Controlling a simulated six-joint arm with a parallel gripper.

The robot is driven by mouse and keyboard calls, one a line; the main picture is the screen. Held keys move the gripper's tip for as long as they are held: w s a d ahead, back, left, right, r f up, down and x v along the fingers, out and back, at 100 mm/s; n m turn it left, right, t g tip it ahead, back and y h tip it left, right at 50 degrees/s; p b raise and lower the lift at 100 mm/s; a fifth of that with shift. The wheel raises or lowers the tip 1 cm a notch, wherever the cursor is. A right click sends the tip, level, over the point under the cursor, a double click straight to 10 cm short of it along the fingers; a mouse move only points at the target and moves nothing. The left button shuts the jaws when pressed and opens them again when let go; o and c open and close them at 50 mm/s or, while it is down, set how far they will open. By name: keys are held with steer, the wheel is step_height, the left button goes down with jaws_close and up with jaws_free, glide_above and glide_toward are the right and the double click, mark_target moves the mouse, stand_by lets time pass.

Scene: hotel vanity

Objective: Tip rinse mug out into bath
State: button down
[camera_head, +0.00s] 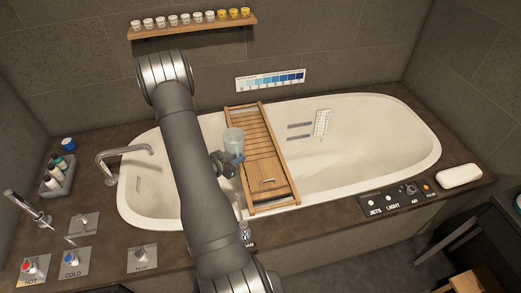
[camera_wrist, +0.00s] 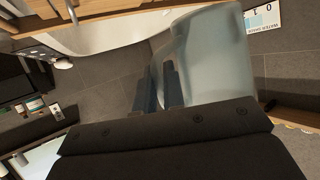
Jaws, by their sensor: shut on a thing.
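The rinse mug (camera_head: 234,138) is a translucent, pale blue-grey cup, roughly upright in the head view. It appears over the wooden bath tray (camera_head: 283,171); its height above the slats is hard to judge. In the wrist view the mug (camera_wrist: 222,55) fills the upper right, beside the dark fingers (camera_wrist: 161,88) of my gripper. The mug's inside and contents cannot be made out. The white bath (camera_head: 370,150) lies on both sides of the tray.
My arm crosses the left part of the bath. A spout (camera_head: 122,157) stands at the left rim, and a bottle caddy (camera_head: 57,178) is farther left. A control panel (camera_head: 396,196) and white soap-like block (camera_head: 459,176) sit at right. The bath's right half is open.

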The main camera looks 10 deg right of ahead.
steer(key=s+a+f+m+g+y, duration=0.1)
steer(key=s+a+m+y, duration=0.2)
steer(key=s+a+y, duration=0.3)
steer(key=shift+a+f+m+y, duration=0.3)
steer(key=shift+a+y, duration=1.9)
steer(key=shift+a, duration=1.35)
steer(key=shift+d+m+y, duration=0.3)
steer(key=shift+y, duration=0.6)
steer(key=shift+a+f+m+y, duration=0.1)
steer(key=shift+f+m+y, duration=0.45)
steer(key=shift+y, duration=0.7)
steer(key=shift+d+f+m+y, duration=0.1)
steer(key=shift+f+m+y, duration=0.15)
steer(key=shift+f+y, duration=0.8)
steer(key=shift+a+f+m+y, duration=0.1)
steer(key=shift+f+m+y, duration=0.35)
steer(key=shift+y, duration=1.05)
steer(key=shift+r, duration=0.1)
steer(key=shift+a+r+n+h, duration=0.1)
steer(key=shift+r+n+h, duration=0.55)
steer(key=shift+h, duration=0.8)
steer(key=shift+a+r+n+h, duration=0.1)
steer(key=shift+r+n+h, duration=0.5)
steer(key=shift+h, duration=0.9)
steer(key=shift+a+r+n+h, duration=0.1)
steer(key=shift+r+n+h, duration=0.55)
steer(key=shift+h, duration=0.8)
